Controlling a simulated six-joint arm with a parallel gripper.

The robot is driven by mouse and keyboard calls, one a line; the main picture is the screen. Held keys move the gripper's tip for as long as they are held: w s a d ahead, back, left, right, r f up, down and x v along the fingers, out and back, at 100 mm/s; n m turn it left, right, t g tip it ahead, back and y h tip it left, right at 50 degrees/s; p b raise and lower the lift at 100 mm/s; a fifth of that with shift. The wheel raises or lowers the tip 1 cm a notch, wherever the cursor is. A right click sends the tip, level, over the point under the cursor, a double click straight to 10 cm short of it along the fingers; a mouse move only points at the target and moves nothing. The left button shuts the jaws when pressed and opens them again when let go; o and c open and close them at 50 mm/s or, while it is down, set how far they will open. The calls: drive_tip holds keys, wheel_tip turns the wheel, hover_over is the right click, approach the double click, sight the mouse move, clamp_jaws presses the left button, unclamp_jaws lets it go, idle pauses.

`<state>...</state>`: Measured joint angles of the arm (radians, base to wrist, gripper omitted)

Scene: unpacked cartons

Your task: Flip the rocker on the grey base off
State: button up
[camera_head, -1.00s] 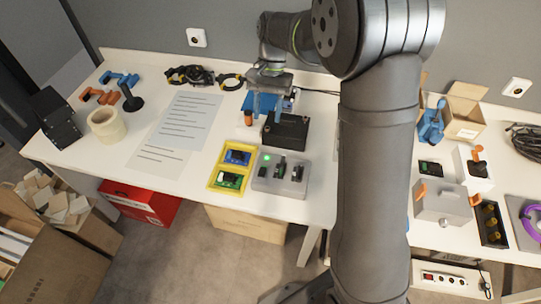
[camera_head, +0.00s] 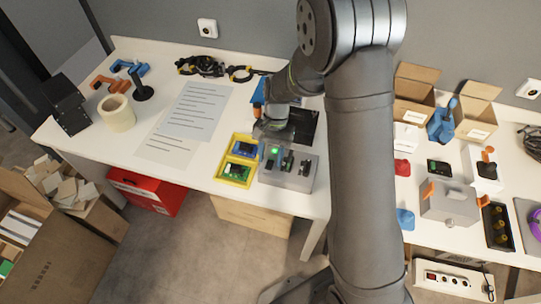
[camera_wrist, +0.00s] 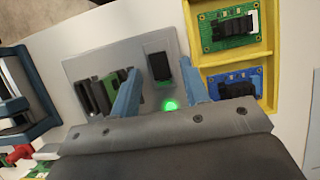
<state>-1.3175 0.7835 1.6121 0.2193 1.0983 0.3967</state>
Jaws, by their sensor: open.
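The grey base (camera_head: 288,178) sits near the front edge of the table, with a lit green lamp (camera_head: 274,150) and dark controls on top. In the wrist view the grey base (camera_wrist: 140,55) carries a black rocker (camera_wrist: 160,68) on a raised plate and several dark levers (camera_wrist: 92,97), one with green on it. The green lamp (camera_wrist: 170,105) glows beside the rocker. My gripper (camera_wrist: 159,85) is open, its blue fingers apart on either side of the rocker in this view, with nothing held. I cannot tell whether it touches. In the head view my gripper is mostly hidden by the wrist.
A yellow tray (camera_head: 223,163) with green and blue circuit boards stands left of the base. A black box (camera_head: 305,124) is behind it. Paper sheets (camera_head: 190,115) lie further left. A second table at right holds a grey box (camera_head: 448,205) and cartons (camera_head: 415,90).

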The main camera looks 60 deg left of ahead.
drive_tip(key=shift+f, duration=0.15)
drive_tip(key=shift+c, duration=0.2)
clamp_jaws()
drive_tip(key=shift+s+d+t+y, duration=0.15)
drive_tip(key=shift+s+t+y, duration=0.05)
drive_tip(key=shift+t+y, duration=0.3)
drive_tip(key=shift+s+d+t+y, duration=0.15)
drive_tip(key=shift+t+y, duration=0.35)
drive_tip(key=shift+o, duration=0.2)
unclamp_jaws()
wheel_tip(320, 180, up, 18)
drive_tip(key=w+a, duration=0.1)
drive_tip(key=shift+w+a+f, duration=0.25)
drive_tip(key=shift+w+a, duration=0.05)
drive_tip(key=shift+w, duration=0.05)
